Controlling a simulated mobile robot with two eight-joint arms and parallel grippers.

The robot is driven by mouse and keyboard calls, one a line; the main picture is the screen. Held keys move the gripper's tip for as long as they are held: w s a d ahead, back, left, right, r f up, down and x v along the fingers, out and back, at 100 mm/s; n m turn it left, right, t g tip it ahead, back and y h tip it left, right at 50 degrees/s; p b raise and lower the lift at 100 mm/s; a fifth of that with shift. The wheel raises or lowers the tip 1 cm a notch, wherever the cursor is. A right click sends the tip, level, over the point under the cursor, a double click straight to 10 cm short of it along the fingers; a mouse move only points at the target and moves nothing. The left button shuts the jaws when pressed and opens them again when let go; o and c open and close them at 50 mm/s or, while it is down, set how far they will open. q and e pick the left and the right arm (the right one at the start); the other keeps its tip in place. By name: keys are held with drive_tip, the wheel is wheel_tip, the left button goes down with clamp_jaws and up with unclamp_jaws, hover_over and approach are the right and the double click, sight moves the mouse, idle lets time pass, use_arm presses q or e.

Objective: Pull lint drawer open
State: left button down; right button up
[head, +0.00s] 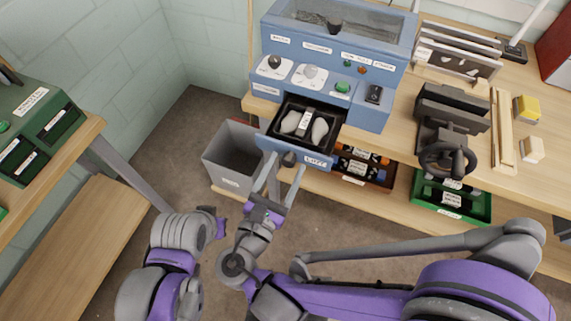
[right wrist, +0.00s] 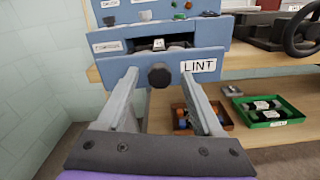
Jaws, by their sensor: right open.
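The lint drawer (head: 313,160) of the blue machine stands out from its front, and its black inside with grey pads shows in the head view. Its blue front carries a LINT label (right wrist: 199,66) and a dark round knob (right wrist: 159,76). My right gripper (head: 281,172) is open, its two fingers reaching toward the drawer front. In the right wrist view the knob shows between the fingertips (right wrist: 160,83), with visible gaps on both sides. Part of my left arm's end (head: 218,224) shows low on the left in the head view; its jaws cannot be made out.
A grey bin (head: 228,160) stands left of the drawer below the bench. A red-brown tray (head: 368,170) and a green tray (head: 450,195) sit on the lower shelf. A black device with a handwheel (head: 447,158) stands on the bench to the right.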

drive_tip(key=v, duration=1)
drive_tip(key=shift+b, duration=0.3)
drive_tip(key=w+d+f+m+g, duration=0.6)
drive_tip(key=d+f+m+g, duration=0.15)
drive_tip(key=d, duration=0.45)
drive_tip(key=s+d+f+m+g+y, duration=0.35)
drive_tip(key=d+f+m+g, duration=0.2)
drive_tip(key=d+m, duration=0.65)
wheel_tip(320, 180, up, 16)
drive_tip(key=m+t+y+p, duration=0.1)
drive_tip(key=m+y+p, duration=0.1)
drive_tip(key=m+p, duration=0.8)
drive_tip(key=p, duration=0.2)
drive_tip(key=shift+a+m+p, duration=0.25)
drive_tip(key=shift+m+p, duration=0.1)
drive_tip(key=shift+p, duration=0.05)
